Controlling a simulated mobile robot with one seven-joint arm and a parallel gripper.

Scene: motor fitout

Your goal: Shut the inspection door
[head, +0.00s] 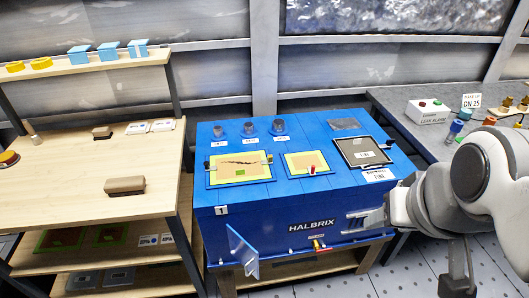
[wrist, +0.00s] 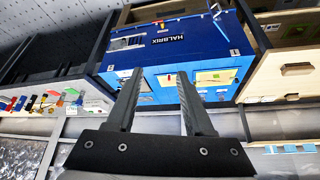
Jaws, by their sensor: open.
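The blue HALBRIX cabinet (head: 297,213) has a small translucent blue inspection door (head: 243,252) at its lower front left. The door stands open, swung outward from the front face. In the wrist view, which is upside down, the door (wrist: 216,11) shows at the top edge near the cabinet corner. My gripper (wrist: 160,80) is open and empty, with its two dark fingers apart in front of the cabinet. It appears apart from the door. My pale arm covers the right of the head view, and I cannot clearly make out the fingertips there.
A wooden bench (head: 60,188) with lower shelves stands close on the left of the door. A grey bench (head: 403,103) with an alarm box stands on the right. Perforated floor (head: 400,277) is clear in front.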

